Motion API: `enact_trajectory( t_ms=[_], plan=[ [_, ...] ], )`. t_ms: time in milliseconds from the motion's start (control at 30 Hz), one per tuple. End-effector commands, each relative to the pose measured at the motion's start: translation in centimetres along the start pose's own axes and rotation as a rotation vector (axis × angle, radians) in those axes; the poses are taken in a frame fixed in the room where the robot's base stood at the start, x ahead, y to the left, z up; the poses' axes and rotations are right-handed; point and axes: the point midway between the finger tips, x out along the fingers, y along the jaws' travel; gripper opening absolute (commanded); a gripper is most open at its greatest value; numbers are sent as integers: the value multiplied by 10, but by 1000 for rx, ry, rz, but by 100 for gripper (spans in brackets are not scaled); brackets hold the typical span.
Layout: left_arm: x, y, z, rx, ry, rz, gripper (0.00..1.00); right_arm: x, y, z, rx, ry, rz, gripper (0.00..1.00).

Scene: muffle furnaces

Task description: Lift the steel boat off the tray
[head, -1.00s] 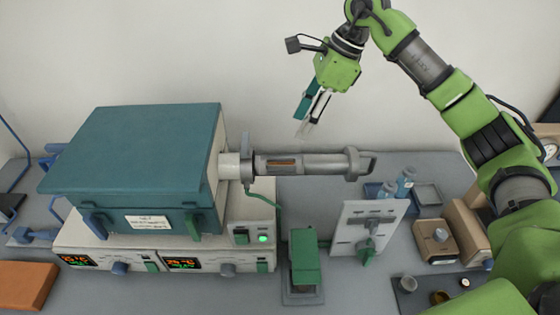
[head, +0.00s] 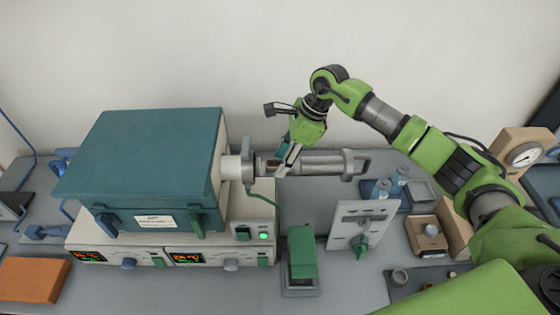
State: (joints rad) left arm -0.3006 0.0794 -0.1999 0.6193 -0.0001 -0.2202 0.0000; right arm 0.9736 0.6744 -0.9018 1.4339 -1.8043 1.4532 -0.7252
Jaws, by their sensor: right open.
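My right gripper (head: 283,168) is open. Its fingers point down and left at the grey metal tube (head: 322,165) that sticks out of the blue furnace (head: 145,165). The fingertips overlap the slot in the tube's top near the flange; I cannot tell whether they touch anything. A small brownish patch (head: 264,166) shows in that slot, partly hidden by the fingers. I cannot tell whether it is the steel boat or its tray. My left gripper is out of view.
A white upright panel (head: 352,232) with a green knob and a green block (head: 302,257) stand in front of the tube. A dark tray (head: 405,291) with small cups lies front right. An orange-brown slab (head: 32,279) lies front left.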

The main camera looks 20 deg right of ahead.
Motion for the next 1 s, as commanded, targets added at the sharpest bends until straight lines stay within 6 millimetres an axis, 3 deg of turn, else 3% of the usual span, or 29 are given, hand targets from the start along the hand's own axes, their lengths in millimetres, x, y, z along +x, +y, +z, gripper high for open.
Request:
enact_trajectory(
  t_ms=[200,367,400,767,1000],
  plan=[
    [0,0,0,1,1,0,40,2,0,0,0,0,-1,42],
    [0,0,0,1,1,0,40,2,0,0,0,0,-1,3],
    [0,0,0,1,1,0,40,2,0,0,1,0,-1,0],
    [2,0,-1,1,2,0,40,0,-1,0,0,-1,-2,0],
    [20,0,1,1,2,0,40,-14,-2,6,-2,-2,-6,0]
  ],
)
